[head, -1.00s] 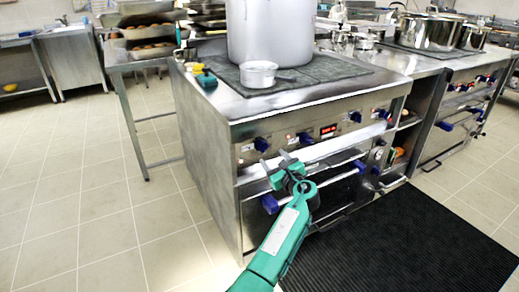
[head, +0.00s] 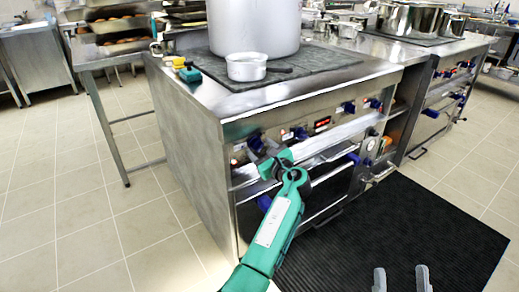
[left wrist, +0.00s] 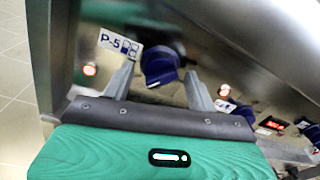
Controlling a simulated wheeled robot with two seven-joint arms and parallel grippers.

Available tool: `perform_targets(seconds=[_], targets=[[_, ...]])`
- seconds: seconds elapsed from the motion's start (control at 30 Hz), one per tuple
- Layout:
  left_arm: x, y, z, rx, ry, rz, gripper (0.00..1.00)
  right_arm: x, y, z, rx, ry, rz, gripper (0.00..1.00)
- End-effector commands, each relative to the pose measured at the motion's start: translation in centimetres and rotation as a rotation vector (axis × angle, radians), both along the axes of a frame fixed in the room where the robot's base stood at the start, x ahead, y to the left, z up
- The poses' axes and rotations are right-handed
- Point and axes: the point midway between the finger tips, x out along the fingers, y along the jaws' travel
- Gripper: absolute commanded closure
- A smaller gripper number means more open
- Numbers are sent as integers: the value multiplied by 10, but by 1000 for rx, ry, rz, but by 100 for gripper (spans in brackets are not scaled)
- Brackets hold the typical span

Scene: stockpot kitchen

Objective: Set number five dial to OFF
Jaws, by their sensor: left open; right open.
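The number five dial is a blue knob (left wrist: 160,66) on the steel stove front, beside a white "P-5" label (left wrist: 119,44) in the left wrist view. It also shows as the leftmost blue knob (head: 255,142) in the head view. My left gripper (left wrist: 160,76) is open, its two grey fingers on either side of the knob. I cannot tell whether they touch it. In the head view this gripper (head: 269,158) is at the stove's front left. My right gripper (head: 401,272) is open and empty at the bottom edge, over the black mat.
More blue knobs (head: 349,107) and a red display (head: 322,122) sit along the same panel. An oven handle (head: 335,167) runs below. A large pot (head: 253,26) and a small pan (head: 246,67) stand on the stove top. A black mat (head: 400,225) lies in front.

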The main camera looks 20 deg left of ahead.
Motion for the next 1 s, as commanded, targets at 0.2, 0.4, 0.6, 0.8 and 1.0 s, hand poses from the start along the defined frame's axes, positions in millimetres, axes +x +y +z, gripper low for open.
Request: perform_targets(seconds=[0.2, 0.4, 0.6, 0.8, 1.0], targets=[[0, 0, 0, 0, 0, 0, 62, 0, 0, 0, 0, 1, 0, 42], [0, 0, 0, -1, -1, 0, 86, 0, 0, 0, -1, 2, 0, 42], [0, 0, -1, -13, -17, 1, 86, -1, 0, 0, 2, -6, 0, 42], [0, 0, -2, -64, -83, 0, 86, -5, -3, 6, 14, -59, -7, 42], [0, 0, -3, -160, -205, 1, 86, -16, -13, 29, 45, -211, -28, 42]])
